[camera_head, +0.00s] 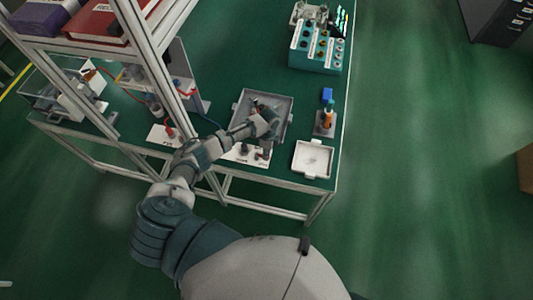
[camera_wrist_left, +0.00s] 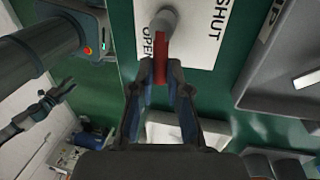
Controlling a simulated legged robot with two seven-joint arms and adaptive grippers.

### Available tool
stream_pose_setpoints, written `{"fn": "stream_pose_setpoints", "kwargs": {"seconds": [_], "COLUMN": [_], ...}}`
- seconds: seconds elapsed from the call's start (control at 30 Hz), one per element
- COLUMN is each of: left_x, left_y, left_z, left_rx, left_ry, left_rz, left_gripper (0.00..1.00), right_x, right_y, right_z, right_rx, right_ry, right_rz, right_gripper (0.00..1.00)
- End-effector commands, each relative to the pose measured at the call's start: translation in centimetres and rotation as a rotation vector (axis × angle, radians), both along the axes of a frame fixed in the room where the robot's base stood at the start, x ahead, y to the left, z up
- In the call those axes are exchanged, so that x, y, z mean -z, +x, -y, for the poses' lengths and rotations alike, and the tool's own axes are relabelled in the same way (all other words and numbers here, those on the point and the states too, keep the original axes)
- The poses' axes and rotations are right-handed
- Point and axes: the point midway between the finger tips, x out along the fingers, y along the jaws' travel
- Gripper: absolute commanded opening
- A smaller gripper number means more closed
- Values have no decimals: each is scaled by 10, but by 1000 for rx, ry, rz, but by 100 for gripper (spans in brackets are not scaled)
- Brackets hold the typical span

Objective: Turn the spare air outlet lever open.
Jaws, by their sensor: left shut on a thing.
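The spare air outlet lever (camera_wrist_left: 161,58) is red and sits on a grey round stem (camera_wrist_left: 163,20) in the left wrist view. It points down the picture towards my gripper, close beside the word OPEN on the white plate (camera_wrist_left: 194,50); the word SHUT is farther right. My left gripper (camera_wrist_left: 161,76) is shut on the lever's outer end. In the head view my left gripper (camera_head: 265,148) is over the bench's front part, at the white plate (camera_head: 236,155), and partly hides the lever.
A grey tray (camera_head: 289,105) lies just behind my left gripper, and a pale tray (camera_head: 313,174) is to the right. Another red lever (camera_head: 169,132) is on a plate to the left. An upright frame post (camera_head: 160,70) stands close to my left forearm.

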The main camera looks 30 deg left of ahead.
Motion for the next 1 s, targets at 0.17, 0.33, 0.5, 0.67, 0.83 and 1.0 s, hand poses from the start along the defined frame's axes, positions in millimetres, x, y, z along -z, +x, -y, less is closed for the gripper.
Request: {"fn": "stream_pose_setpoints", "kwargs": {"seconds": [0.17, 0.33, 0.5, 0.67, 0.83, 1.0], "left_x": [1, 0, -1, -18, -55, -90], "left_y": [0, 0, 0, 4, 12, 19], "left_z": [-1, 0, 0, -1, -3, -5], "left_rx": [1, 0, 0, 0, 0, 1], "left_ry": [2, 1, 0, -1, -1, 0], "left_rz": [1, 1, 1, 2, 5, 2], "left_gripper": [33, 40, 40, 40, 40, 40], "right_x": [0, 0, 0, 0, 0, 0], "right_y": [0, 0, 0, 0, 0, 0], "right_z": [0, 2, 6, 4, 3, 3], "right_rx": [0, -1, -3, -3, -2, -2], "right_ry": [0, -2, -7, -5, -4, -3], "right_rz": [0, 0, 1, 1, 1, 1], "right_gripper": [40, 40, 40, 40, 40, 40]}}
